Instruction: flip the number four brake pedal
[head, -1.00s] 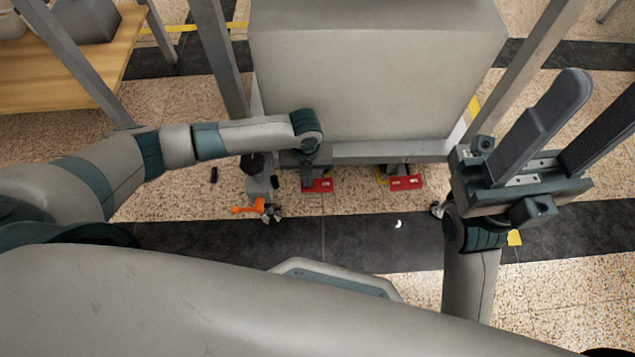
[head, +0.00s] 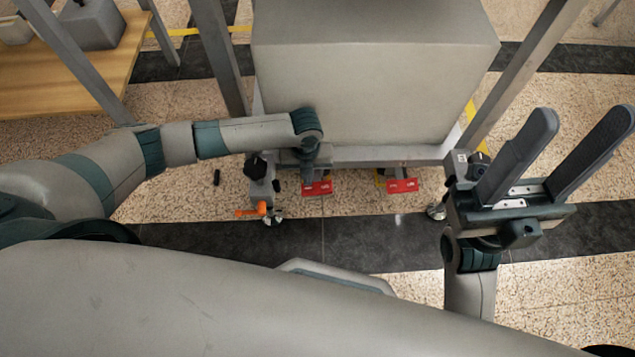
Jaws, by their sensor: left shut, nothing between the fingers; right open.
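Two red pedals show low at the front of the big grey box's frame, a left one (head: 317,188) and a right one (head: 402,185). An orange lever (head: 251,211) sits by a metal foot to their left. I cannot read any numbers, so I cannot tell which is number four. My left gripper (head: 308,172) points down just above the left red pedal, largely hidden under its own wrist; contact cannot be made out. It is shut and empty. My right gripper (head: 588,114) is open and empty at the right, fingers pointing up and away from the pedals.
The large grey box (head: 365,80) stands between slanted grey posts (head: 218,55). A wooden table (head: 75,70) with a grey container is at the upper left. A small black object (head: 217,177) lies on the floor. The dark floor strip (head: 350,240) in front is clear.

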